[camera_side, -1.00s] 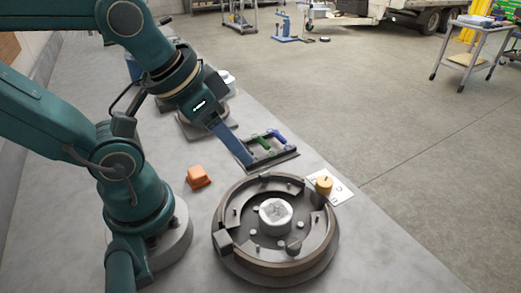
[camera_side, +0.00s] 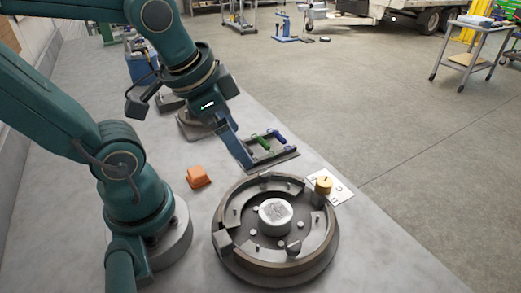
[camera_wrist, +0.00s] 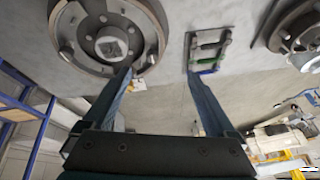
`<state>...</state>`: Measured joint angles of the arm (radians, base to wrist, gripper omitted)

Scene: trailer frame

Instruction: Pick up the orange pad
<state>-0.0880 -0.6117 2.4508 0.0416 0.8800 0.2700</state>
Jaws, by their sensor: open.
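The orange pad (camera_side: 198,177) is a small orange block lying on the grey bench, left of the round fixture and near my arm's base. I cannot make it out in the wrist view. My gripper (camera_side: 243,160) is above the bench, up and to the right of the pad, near the dark tray.
A round metal fixture (camera_side: 236,195) stands in front of the pad. A dark tray (camera_side: 283,158) holds green and blue handled parts. A yellow knob (camera_side: 323,184) sits by a white card (camera_side: 340,193). Bare bench surrounds the pad.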

